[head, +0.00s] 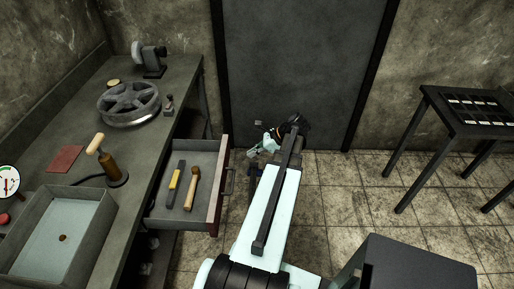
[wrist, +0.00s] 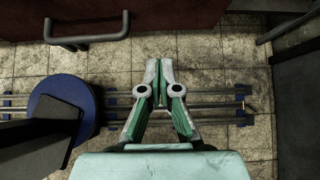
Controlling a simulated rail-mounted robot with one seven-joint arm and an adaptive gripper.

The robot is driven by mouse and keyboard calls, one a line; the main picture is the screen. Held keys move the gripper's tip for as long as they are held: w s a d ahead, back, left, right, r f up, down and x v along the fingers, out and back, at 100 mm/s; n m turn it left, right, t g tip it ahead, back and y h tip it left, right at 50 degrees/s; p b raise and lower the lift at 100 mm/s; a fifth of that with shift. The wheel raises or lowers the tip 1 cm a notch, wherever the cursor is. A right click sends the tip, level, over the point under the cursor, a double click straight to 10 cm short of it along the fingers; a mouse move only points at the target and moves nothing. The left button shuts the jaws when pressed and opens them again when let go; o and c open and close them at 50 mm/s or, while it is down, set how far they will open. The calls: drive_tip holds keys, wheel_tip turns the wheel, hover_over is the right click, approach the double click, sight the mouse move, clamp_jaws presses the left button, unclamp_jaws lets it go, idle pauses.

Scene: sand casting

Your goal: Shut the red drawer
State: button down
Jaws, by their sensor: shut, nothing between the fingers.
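The red drawer (head: 217,186) stands pulled out from the workbench on the left in the head view, its front facing right. A file with a yellow handle and a wooden-handled tool lie inside it. Its dark red front (wrist: 160,14) fills the top left of the wrist view, with the metal handle (wrist: 88,42) on it. My gripper (head: 254,153) is just right of the drawer front and beyond its handle in the head view, apart from it. In the wrist view my gripper (wrist: 159,64) is shut and empty, to the right of the handle, over the floor.
The workbench (head: 190,78) carries a spoked wheel (head: 128,103), a brown tool (head: 112,168) and a grey box (head: 97,231) with a pale base. A dark table (head: 455,121) stands at right. A dark block (head: 415,265) is at the bottom right.

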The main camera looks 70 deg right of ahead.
sight(227, 161)
drive_tip(key=w+f, duration=0.1)
drive_tip(key=w, duration=0.1)
drive_tip(key=w+a+f+p, duration=0.1)
drive_tip(key=w, duration=0.1)
drive_tip(key=w+a+f+p, duration=0.1)
drive_tip(key=w, duration=0.1)
drive_tip(key=shift+w+a+f, duration=0.25)
drive_tip(key=shift+w+f, duration=0.05)
drive_tip(key=shift+w+a+f, duration=0.1)
drive_tip(key=shift+w+a, duration=0.05)
drive_tip(key=shift+w, duration=0.3)
drive_tip(key=shift+w, duration=0.1)
